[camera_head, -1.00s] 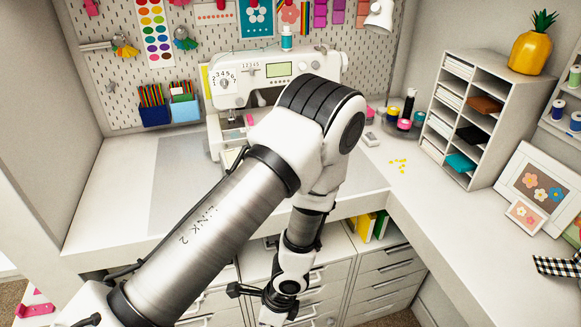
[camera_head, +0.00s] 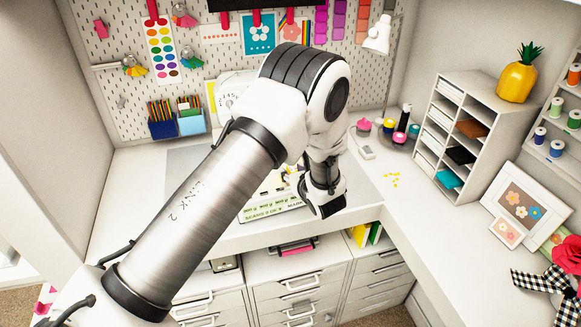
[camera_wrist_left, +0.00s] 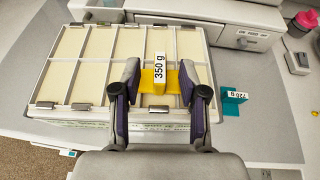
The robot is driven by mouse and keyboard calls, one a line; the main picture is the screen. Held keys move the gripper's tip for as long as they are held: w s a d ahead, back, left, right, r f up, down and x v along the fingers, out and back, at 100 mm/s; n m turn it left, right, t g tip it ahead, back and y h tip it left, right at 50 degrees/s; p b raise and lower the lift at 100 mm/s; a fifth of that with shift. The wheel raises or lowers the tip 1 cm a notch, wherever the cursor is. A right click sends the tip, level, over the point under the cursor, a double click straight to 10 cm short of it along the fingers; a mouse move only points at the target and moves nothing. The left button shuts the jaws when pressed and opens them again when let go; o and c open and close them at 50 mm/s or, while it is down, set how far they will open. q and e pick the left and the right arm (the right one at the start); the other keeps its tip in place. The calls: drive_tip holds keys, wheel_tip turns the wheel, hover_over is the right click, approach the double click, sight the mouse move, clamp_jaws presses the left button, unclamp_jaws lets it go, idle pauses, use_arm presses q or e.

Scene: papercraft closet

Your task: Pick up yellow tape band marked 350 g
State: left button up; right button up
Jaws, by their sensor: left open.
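My left gripper (camera_wrist_left: 159,68) is open, one finger on each side of the band, with space beside the label. I cannot tell whether the fingers touch the band. In the head view my left gripper (camera_head: 322,201) is low over the desk's front part, by the partly hidden tray (camera_head: 262,212); the yellow band is not discernible there. My right gripper is not in view.
A teal band marked 720 g (camera_wrist_left: 232,107) stands on the desk right of the tray. A grey shelf unit (camera_head: 462,135) stands at the right. Small yellow bits (camera_head: 391,180) lie on the desk.

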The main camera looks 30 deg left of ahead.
use_arm(q)
drive_tip(key=shift+f, duration=0.1)
clamp_jaws()
